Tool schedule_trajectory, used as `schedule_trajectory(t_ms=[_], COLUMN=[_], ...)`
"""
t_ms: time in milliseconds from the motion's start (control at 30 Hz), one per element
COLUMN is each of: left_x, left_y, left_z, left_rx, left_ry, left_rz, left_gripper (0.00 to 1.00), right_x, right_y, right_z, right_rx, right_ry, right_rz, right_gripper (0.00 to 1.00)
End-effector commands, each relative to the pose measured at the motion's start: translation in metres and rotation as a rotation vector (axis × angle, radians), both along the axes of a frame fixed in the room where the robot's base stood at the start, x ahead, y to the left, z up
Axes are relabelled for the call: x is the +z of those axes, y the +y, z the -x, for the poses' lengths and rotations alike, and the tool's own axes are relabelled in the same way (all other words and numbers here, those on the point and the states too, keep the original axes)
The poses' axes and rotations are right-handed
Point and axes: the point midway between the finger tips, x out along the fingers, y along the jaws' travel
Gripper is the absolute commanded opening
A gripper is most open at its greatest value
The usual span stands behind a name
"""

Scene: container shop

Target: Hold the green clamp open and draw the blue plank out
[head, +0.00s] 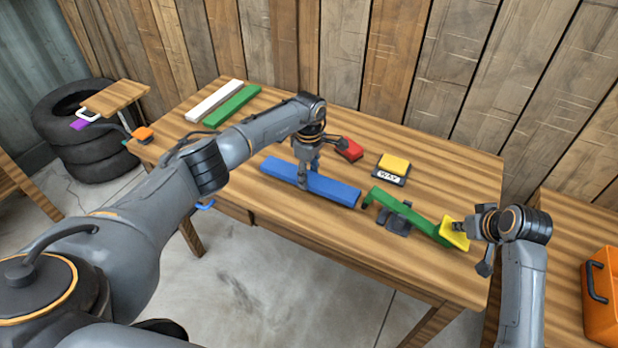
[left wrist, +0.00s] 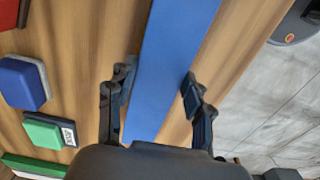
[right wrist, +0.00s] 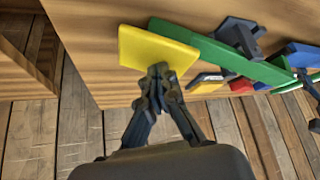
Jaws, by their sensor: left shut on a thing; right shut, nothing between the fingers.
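The blue plank (head: 335,188) lies lengthwise on the table. My left gripper (head: 303,180) is shut on it from above; in the left wrist view its fingers (left wrist: 155,88) sit on both sides of the plank (left wrist: 178,45). The green clamp (head: 425,222) sits on a dark stand (head: 395,220), its left end close to the plank's right end. I cannot tell whether they touch. A yellow pad (head: 453,236) forms the clamp's right end. My right gripper (head: 464,227) is shut and empty, its tips (right wrist: 158,76) against or very near the pad (right wrist: 150,48).
White (head: 212,101) and green (head: 232,106) planks lie back left. The left wrist view shows blue (left wrist: 22,82) and labelled green (left wrist: 45,131) blocks. An orange toolbox (head: 603,300) stands far right.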

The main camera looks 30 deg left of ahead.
Motion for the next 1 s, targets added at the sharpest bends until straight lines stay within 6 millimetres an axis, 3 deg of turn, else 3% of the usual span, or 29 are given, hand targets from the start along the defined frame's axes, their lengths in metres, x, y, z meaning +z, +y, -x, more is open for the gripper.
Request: schedule_trajectory(t_ms=[600,1000], left_x=[0.048,0.051], left_y=[0.0,0.0], left_z=[0.0,0.0], left_rx=[0.0,0.0], left_ry=[-0.001,-0.001], left_rz=[0.001,0.001], left_gripper=[0.13,0.13], right_x=[-0.003,-0.002], right_y=[0.001,0.001], right_z=[0.002,0.002], right_rx=[0.002,0.002], right_ry=[0.006,0.006], right_rz=[0.001,0.0], right_gripper=[0.0,0.0])
